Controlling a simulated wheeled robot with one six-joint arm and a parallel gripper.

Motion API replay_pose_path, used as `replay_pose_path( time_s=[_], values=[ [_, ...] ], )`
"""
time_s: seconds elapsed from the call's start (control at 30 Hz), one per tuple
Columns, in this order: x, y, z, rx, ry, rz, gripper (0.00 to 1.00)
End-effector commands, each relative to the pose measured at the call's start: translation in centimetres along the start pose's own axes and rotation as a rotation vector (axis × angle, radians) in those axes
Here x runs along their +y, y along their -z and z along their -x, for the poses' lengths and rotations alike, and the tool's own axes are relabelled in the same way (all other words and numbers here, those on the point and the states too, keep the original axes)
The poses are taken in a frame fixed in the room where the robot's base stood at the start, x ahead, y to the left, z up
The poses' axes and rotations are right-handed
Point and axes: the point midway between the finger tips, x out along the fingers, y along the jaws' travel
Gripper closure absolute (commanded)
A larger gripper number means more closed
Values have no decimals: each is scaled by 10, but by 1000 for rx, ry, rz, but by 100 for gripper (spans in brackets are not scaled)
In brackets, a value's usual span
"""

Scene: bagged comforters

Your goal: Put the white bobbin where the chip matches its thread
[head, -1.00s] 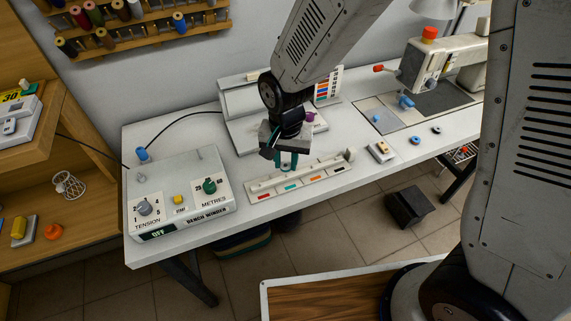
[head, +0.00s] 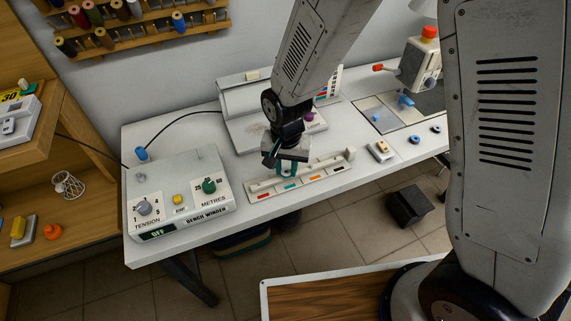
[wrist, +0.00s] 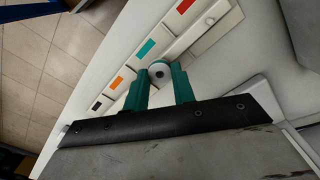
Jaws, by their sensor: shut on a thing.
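My gripper (head: 277,169) has teal fingers and hangs at the back edge of the chip rack (head: 326,177), near its left half. In the wrist view my gripper (wrist: 159,75) is shut on the white bobbin (wrist: 159,69), whose round face and dark centre hole show between the fingertips. Its thread colour cannot be made out. The rack carries a red chip (head: 264,196), a teal chip (head: 291,187), an orange chip (head: 315,178) and a black chip (head: 337,170). In the wrist view the bobbin appears beside the teal chip (wrist: 145,49). Whether it touches the rack is unclear.
The bench winder box (head: 180,190) stands left of the rack. Bare white table lies in front of the rack.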

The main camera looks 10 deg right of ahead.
Motion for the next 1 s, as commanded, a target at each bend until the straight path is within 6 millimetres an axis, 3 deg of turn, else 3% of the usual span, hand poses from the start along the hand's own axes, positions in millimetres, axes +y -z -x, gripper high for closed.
replay_pose_path(
  time_s=[0.13,0.17,0.23,0.53,0.67,1.0],
  values=[
    [0,0,-2,0,0,0,95],
    [0,0,-2,0,0,0,72],
    [0,0,-2,0,0,0,53],
    [0,0,-1,0,0,0,53],
    [0,0,10,1,1,0,53],
    [-1,1,82,4,4,0,53]
  ],
)
